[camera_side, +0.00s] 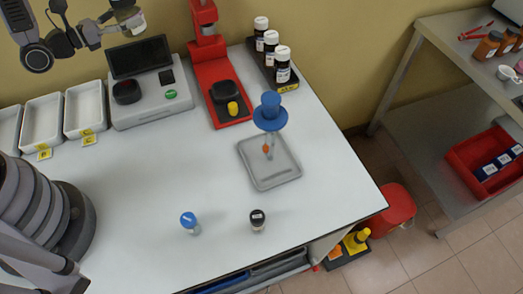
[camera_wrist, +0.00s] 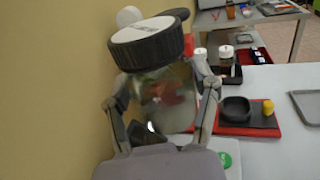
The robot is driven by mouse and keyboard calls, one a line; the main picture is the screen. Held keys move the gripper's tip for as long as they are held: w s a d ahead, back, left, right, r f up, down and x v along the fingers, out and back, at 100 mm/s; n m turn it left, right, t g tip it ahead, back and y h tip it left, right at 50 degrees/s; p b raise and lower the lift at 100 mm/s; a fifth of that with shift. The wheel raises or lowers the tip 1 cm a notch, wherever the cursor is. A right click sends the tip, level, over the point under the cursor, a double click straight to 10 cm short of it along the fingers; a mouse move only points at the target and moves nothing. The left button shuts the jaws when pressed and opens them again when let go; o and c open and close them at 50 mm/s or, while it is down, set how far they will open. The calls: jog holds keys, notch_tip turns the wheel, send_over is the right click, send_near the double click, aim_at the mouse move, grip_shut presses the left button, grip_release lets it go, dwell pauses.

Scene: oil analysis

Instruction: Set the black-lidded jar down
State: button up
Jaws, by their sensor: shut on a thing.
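My gripper (camera_wrist: 165,105) is shut on the glass jar with a wide black lid (camera_wrist: 150,45) and a pale label on top. In the wrist view the jar is between the two fingers, lid up and slightly tilted. In the side view my gripper (camera_side: 104,28) is at the top left, holding the jar (camera_side: 129,17) above and behind the screen device, clear of the table. A second, small black-lidded jar (camera_side: 258,220) stands on the white table (camera_side: 140,185) near its front edge.
A blue-lidded jar (camera_side: 190,223) stands at the front. A grey tray (camera_side: 257,183) holds a blue-topped item. A red stand (camera_side: 222,95), a screen device (camera_side: 150,98), white trays (camera_side: 85,108) and several brown bottles (camera_side: 270,55) line the back. The table's middle is clear.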

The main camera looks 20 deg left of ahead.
jog(key=s+d+f+m+g+h, duration=0.3)
jog(key=s+d+f+m+g, duration=0.2)
jog(key=s, duration=0.4)
jog(key=s+d+f+m+g+h, duration=0.3)
jog(key=s+d+f+m+g, duration=0.1)
jog(key=s, duration=0.5)
jog(key=s+d+f+m+g+h, duration=0.3)
jog(key=s+d+f+m+g, duration=0.2)
jog(key=s+g, duration=0.5)
jog(key=shift+d+f+m, duration=0.15)
jog(key=shift+d+f, duration=0.3)
jog(key=shift+d, duration=0.25)
jog(key=shift+d+f+m, duration=0.15)
jog(key=shift+d+f, duration=0.3)
jog(key=shift+d, duration=0.25)
jog(key=shift+w+f, duration=0.1)
jog(key=shift+f, duration=2.25)
jog(key=shift+f, duration=0.1)
jog(key=o, duration=1.2)
jog(key=shift+o, duration=0.2)
